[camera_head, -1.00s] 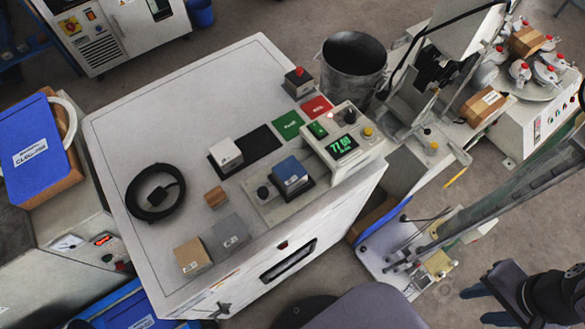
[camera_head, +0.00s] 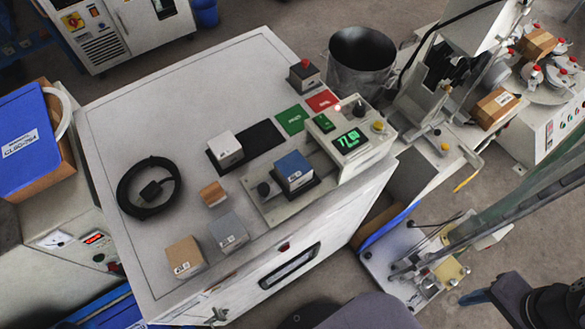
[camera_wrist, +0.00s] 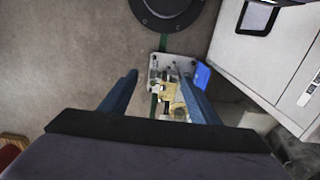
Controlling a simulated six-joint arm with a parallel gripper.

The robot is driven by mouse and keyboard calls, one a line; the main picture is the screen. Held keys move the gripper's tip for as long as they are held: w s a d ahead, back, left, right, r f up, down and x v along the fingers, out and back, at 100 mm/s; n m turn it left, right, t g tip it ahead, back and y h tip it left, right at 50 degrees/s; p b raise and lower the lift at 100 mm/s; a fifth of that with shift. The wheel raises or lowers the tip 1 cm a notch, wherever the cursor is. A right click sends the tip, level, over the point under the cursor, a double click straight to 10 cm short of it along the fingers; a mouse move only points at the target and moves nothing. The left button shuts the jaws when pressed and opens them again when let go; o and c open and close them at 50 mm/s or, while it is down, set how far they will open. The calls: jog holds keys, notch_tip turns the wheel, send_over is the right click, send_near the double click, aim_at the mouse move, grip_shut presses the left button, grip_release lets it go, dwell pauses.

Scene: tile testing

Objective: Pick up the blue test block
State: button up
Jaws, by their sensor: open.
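The blue test block (camera_head: 293,169) sits on the black plate of the tester on the white cabinet top, in the head view. The tester's display box (camera_head: 351,142) with green digits stands just right of it. My gripper (camera_wrist: 160,82) shows in the wrist view with its two blue fingers apart and nothing between them. It is over the floor, away from the cabinet. In the head view a blue finger (camera_head: 474,297) of it shows at the lower right, well right of the block. The block is not seen in the wrist view.
On the cabinet top (camera_head: 130,105) are a white block (camera_head: 226,149), a grey block (camera_head: 229,232), a tan block (camera_head: 185,256), a small wooden block (camera_head: 212,194), a black cable coil (camera_head: 148,187) and a red-button box (camera_head: 304,75). A dark bin (camera_head: 362,60) stands behind the tester.

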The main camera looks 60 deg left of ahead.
jog(key=shift+o, duration=1)
